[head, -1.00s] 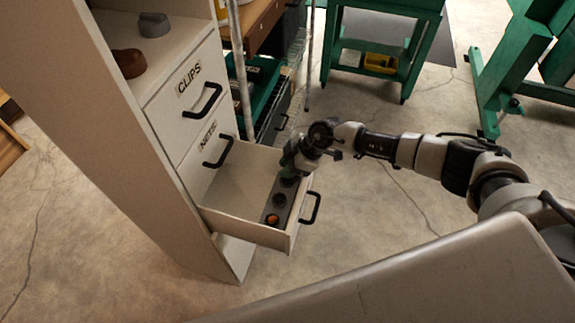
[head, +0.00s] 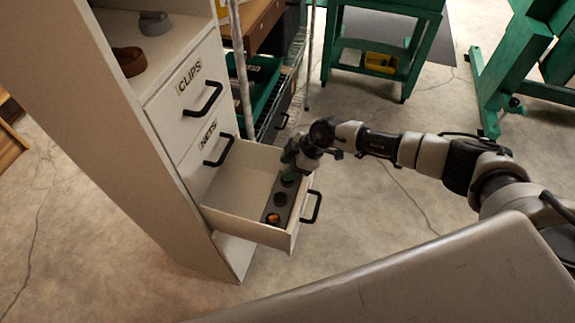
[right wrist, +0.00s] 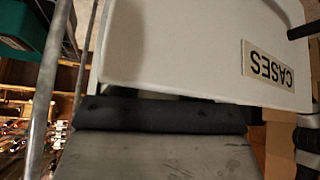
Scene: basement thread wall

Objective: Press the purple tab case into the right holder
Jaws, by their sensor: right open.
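My right gripper (head: 291,160) reaches down into the back right end of the open drawer, over a dark holder strip (head: 266,211). It is open, but its fingertips are small and hard to make out. The strip has several round recesses in a row, and the nearest one shows orange (head: 273,218). I cannot make out a purple tab case in either view; the gripper covers the far end of the strip. In the right wrist view, a dark bar and a grey surface fill the lower middle, close to the camera. My left gripper is not in view.
The drawer front (right wrist: 190,50) carries a CASES label (right wrist: 268,66). Closed drawers marked CLIPS (head: 188,90) and NETS (head: 213,150) are above in the white cabinet (head: 110,130). A metal rack post and green bin (head: 260,85) stand behind.

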